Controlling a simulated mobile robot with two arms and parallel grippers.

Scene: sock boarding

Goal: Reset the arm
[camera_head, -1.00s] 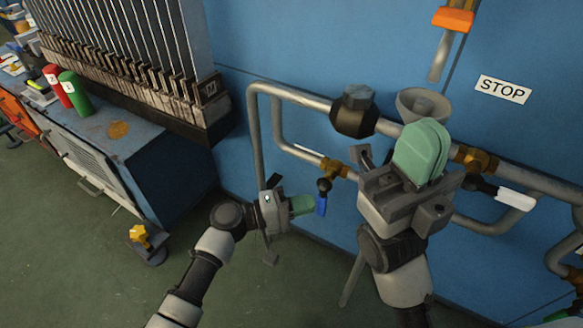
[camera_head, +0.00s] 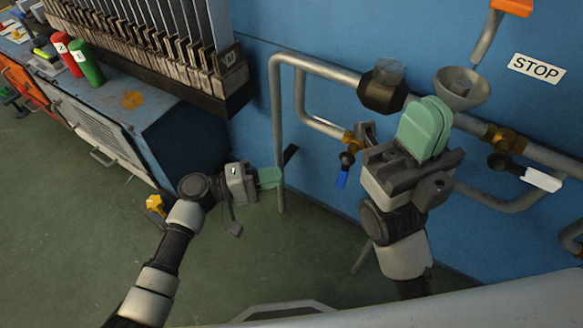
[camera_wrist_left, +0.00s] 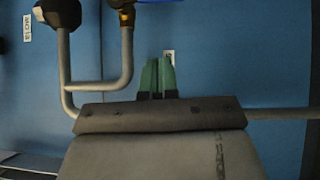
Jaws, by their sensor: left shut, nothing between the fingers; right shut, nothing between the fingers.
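My left gripper (camera_head: 270,177) is shut and empty, with green fingers pointing right, in front of the grey pipe at the left of the pipework. In the left wrist view its two green fingers (camera_wrist_left: 156,76) stand side by side against the blue wall. My right gripper (camera_head: 425,128) is shut and empty, its green fingers pointing up in front of the pipes. It hides part of the pipework behind it.
Grey pipes (camera_head: 318,66) run along the blue wall, with a blue-handled valve (camera_head: 343,171), a white-handled valve (camera_head: 540,179) and a funnel (camera_head: 462,88). A blue cabinet (camera_head: 150,125) stands left, carrying red (camera_head: 68,54) and green (camera_head: 87,62) cylinders. Green floor (camera_head: 70,230) is open at lower left.

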